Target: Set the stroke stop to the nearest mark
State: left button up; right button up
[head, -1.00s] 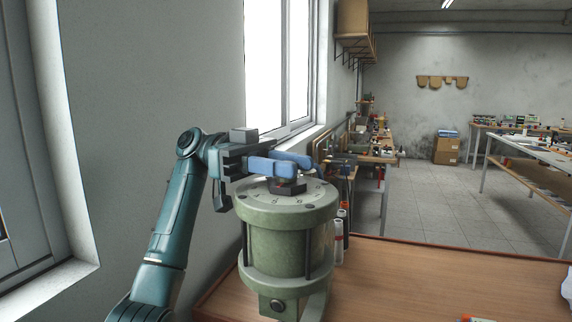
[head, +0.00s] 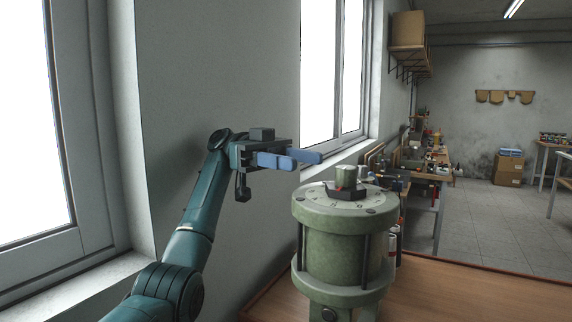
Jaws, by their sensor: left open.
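The green pneumatic cylinder (head: 336,245) stands upright on the wooden bench. Its round top plate (head: 318,205) carries marks that are too small to read. The stroke stop (head: 346,178) sits at the middle of the plate, a pale green knob above a dark base with a small red spot. My left gripper (head: 306,157) is open and empty, its two blue fingers level and pointing right. It is to the left of the stop and a little higher in the picture, apart from it. My right gripper is not in view.
The wooden bench top (head: 450,295) is clear to the right of the cylinder. Tubes or bottles (head: 393,247) stand close behind the cylinder on its right. A wall and window (head: 335,70) lie to the left and behind. Cluttered workbenches (head: 430,172) stand farther back.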

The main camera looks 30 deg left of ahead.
pick_arm(q)
jog(key=shift+v, duration=1.25)
